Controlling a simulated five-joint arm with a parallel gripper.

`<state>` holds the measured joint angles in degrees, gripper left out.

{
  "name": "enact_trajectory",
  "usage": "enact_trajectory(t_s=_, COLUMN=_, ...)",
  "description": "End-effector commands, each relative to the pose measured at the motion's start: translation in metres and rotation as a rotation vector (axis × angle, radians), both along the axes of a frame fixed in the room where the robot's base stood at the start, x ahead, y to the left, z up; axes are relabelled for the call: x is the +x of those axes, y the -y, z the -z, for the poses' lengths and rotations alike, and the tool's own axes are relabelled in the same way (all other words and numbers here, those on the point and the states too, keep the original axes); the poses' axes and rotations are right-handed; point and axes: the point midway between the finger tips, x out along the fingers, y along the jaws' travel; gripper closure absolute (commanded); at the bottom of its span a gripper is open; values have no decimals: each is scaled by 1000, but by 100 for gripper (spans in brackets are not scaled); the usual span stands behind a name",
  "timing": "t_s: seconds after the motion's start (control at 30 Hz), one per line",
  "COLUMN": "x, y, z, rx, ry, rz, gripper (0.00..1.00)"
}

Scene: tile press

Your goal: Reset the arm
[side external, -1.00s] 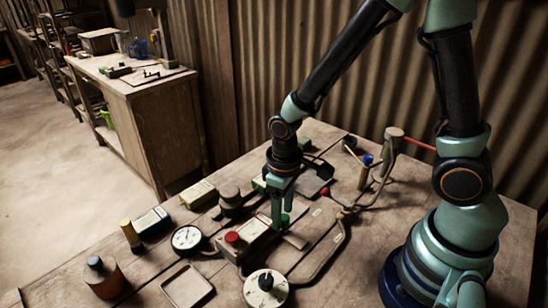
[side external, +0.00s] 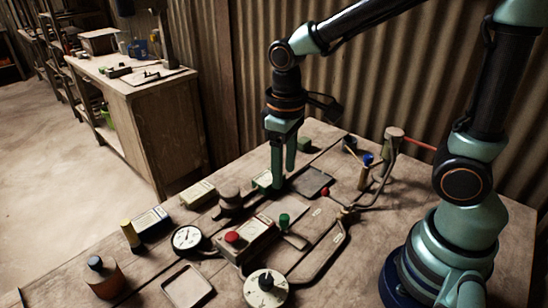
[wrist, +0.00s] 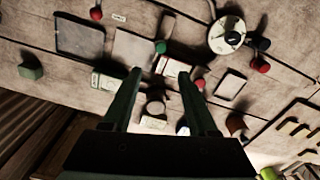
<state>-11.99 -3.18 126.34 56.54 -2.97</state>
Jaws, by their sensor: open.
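My gripper (side external: 284,172) hangs pointing down above the wooden workbench, its two green fingers apart with nothing between them. In the wrist view the open fingers (wrist: 157,82) reach over the bench toward the press parts. A box with a red button (side external: 232,237) and a green knob (side external: 284,219) sits in front of my gripper, apart from it. The green knob also shows in the wrist view (wrist: 160,47). A dark square tray (side external: 312,181) lies right of the fingers. Whether the fingertips clear the small parts behind them is hard to tell in the side view.
A round gauge (side external: 187,238), a white dial (side external: 266,287) and an empty tray (side external: 187,287) stand toward the front. A grey post with a red lever (side external: 420,144) stands at the right. Corrugated wall (side external: 300,60) rises behind the bench.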

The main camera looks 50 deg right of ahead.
Motion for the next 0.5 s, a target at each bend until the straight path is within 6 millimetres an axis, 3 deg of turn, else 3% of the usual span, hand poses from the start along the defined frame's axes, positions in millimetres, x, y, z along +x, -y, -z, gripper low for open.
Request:
enact_trajectory(t_s=0.37, x=0, y=1, z=-3, rx=2, ry=6, rz=3, gripper=41)
enact_trajectory(t_s=0.5, x=-1, y=9, z=-16, rx=13, ry=63, rz=33, gripper=41)
